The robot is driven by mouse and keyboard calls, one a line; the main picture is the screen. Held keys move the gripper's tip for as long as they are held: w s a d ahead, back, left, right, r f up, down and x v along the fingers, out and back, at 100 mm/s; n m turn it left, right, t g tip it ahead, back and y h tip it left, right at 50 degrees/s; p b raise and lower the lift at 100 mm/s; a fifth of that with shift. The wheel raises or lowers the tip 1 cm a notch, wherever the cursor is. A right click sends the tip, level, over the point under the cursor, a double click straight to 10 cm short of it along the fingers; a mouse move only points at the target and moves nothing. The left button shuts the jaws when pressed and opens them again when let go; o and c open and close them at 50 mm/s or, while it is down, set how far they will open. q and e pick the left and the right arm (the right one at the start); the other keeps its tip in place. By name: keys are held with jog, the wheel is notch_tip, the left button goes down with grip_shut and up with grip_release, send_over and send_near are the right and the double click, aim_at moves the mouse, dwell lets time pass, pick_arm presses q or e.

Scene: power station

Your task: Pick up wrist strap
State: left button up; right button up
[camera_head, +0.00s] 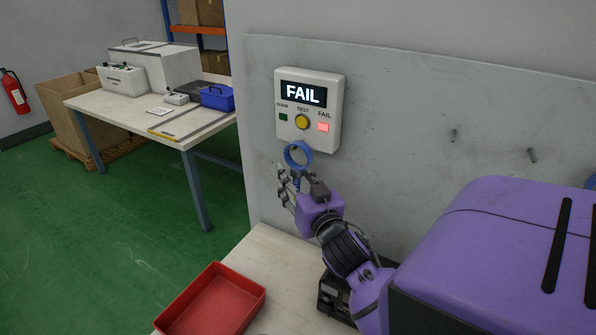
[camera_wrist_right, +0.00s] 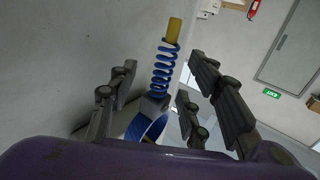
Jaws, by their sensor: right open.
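The wrist strap is a blue loop (camera_head: 298,154) with a blue coiled cord, beside the grey wall panel just below the tester (camera_head: 308,107). In the right wrist view, its coil (camera_wrist_right: 163,72) runs up to a yellow end, and the blue band sits low, partly hidden by my gripper body. My right gripper (camera_head: 285,184) is open, its fingers close to the strap's coil. In the right wrist view, the coil shows between the spread fingers of the gripper (camera_wrist_right: 165,80); I cannot tell whether they touch it. My left gripper is not in view.
The tester's display reads FAIL, with a red light lit. Below, a red tray (camera_head: 213,301) stands on a pale worktop (camera_head: 270,262). Two pegs (camera_head: 532,155) stick out of the panel on the right. A second table (camera_head: 185,137) with equipment stands at the back left.

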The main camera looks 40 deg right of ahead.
jog(key=shift+c, duration=0.6)
jog(key=c, duration=0.3)
grip_shut()
